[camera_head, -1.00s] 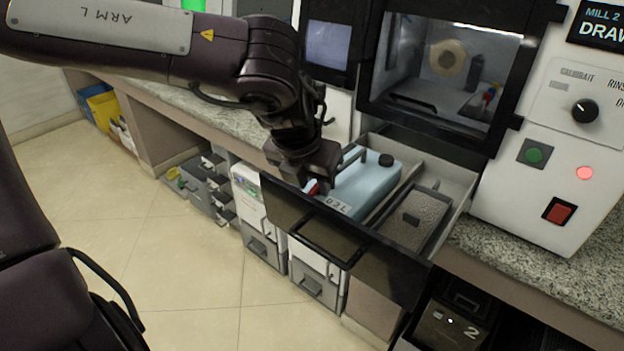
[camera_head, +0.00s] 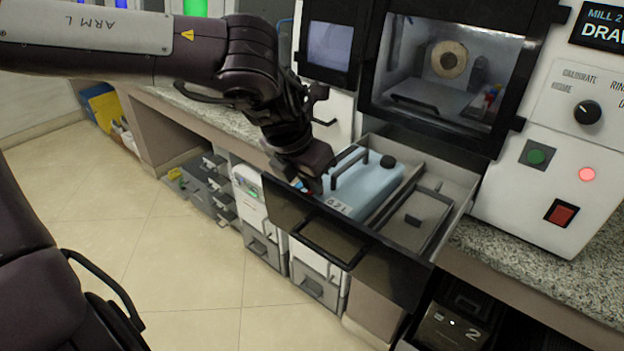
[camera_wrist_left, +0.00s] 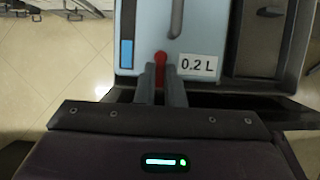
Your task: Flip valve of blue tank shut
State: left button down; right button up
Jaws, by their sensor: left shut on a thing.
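The blue tank (camera_head: 368,187) sits in the left part of the pulled-out drawer (camera_head: 345,242), with a dark handle and a black cap on top. In the left wrist view the tank (camera_wrist_left: 203,35) carries a "0.2 L" label and a blue level strip. Its red valve lever (camera_wrist_left: 160,62) points toward my wrist, between the fingers. My left gripper (camera_wrist_left: 161,88) is shut on the red lever at the tank's front face. In the head view the left gripper (camera_head: 308,184) is at the tank's front left corner and mostly hides the lever. My right gripper is not in view.
A dark tray (camera_head: 415,217) fills the drawer's right part. The milling machine (camera_head: 445,70) stands behind the drawer, with its control panel (camera_head: 572,140) at right. Granite counter (camera_head: 545,265) runs both sides. Open tiled floor (camera_head: 180,260) lies at front left.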

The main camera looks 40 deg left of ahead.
pick_arm(q)
jog(key=c, duration=1.5)
grip_release()
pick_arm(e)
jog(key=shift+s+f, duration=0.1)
